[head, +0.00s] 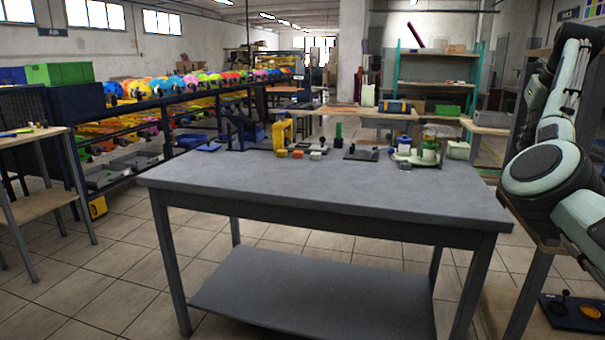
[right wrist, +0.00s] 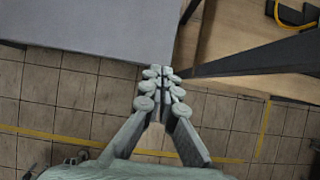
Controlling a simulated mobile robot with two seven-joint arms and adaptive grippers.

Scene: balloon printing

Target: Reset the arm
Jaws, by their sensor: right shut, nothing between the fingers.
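My right arm (head: 550,175) is at the right edge of the head view, folded upright beside the grey table (head: 300,192). My right gripper (right wrist: 160,74) shows in the right wrist view. Its fingers are together and empty, over the tiled floor near a corner of the grey surface (right wrist: 110,25). I cannot make out its fingertips in the head view. My left arm and left gripper are not in view.
The front of the table top is bare. Along its back edge stand a yellow clamp-like piece (head: 283,134), small blocks (head: 298,154) and a round green-and-white item (head: 418,152). A rack of colourful items (head: 190,85) is at the left. Tiled floor is open at front left.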

